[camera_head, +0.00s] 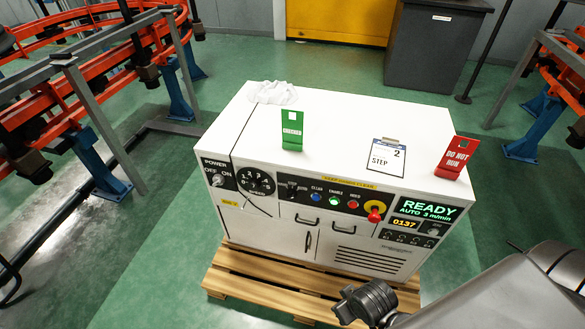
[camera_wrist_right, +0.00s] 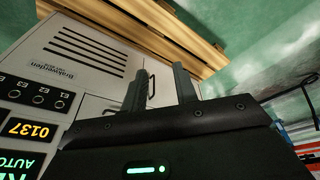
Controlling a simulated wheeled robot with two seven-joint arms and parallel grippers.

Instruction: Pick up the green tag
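The green tag (camera_head: 292,130) stands upright on the white cabinet's top, near its front edge and left of the middle. It has a small square hole near its top and a pale label, and nothing holds it. My right gripper (camera_wrist_right: 158,88) shows in the right wrist view with its two fingers apart and nothing between them. It is in front of the cabinet's lower front, near the vents and a door handle, well away from the tag. My right arm comes in at the bottom right of the head view. My left gripper is not in view.
The white cabinet (camera_head: 232,205) stands on a wooden pallet (camera_head: 262,287). A red "DO NOT RUN" tag (camera_head: 456,158), a "STEP 2" card (camera_head: 387,160) and a white cloth (camera_head: 272,93) are on its top. A red knob (camera_head: 375,214) sticks out in front. The top between cloth and card is clear.

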